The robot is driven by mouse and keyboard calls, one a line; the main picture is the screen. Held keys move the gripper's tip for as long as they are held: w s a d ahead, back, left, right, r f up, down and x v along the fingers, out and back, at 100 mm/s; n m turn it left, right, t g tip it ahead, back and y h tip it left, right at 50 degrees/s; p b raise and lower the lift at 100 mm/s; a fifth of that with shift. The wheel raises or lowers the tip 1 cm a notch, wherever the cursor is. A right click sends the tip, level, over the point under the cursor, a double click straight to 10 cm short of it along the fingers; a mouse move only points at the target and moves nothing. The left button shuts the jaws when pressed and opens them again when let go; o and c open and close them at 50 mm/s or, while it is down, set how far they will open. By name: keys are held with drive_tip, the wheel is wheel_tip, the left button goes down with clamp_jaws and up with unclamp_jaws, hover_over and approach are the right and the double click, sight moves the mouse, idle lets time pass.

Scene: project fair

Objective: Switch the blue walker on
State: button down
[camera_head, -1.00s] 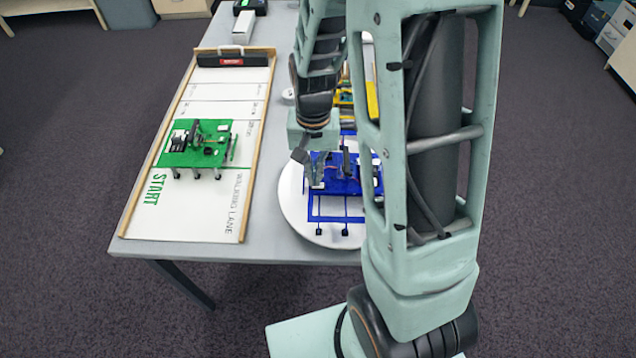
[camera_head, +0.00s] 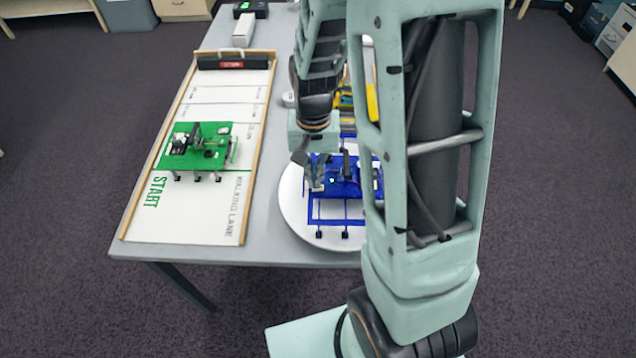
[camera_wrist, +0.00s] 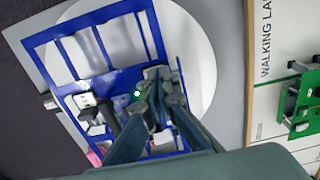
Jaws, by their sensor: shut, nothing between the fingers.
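The blue walker (camera_head: 350,188) stands on a white round plate (camera_head: 293,212) near the table's front edge. It is a blue frame with legs and small parts on top. A small green light (camera_head: 332,180) glows on it, and it also shows in the wrist view (camera_wrist: 137,94) beside my fingertips. My gripper (camera_head: 315,184) is shut and empty, pointing down at the left side of the walker's top. In the wrist view my fingertips (camera_wrist: 158,100) are close over its small parts; I cannot tell if they touch. The switch itself cannot be made out, and my arm hides the walker's right part.
A green walker (camera_head: 190,158) stands on the white walking lane (camera_head: 205,215) to the left, inside wooden rails. A yellow item (camera_head: 372,102) lies behind the plate, partly hidden by my arm. A white box (camera_head: 243,30) stands at the back. The lane's front part is clear.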

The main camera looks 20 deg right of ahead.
drive_tip(key=shift+r+p, duration=2)
drive_tip(key=shift+r, duration=0.9)
drive_tip(key=shift+w, duration=0.1)
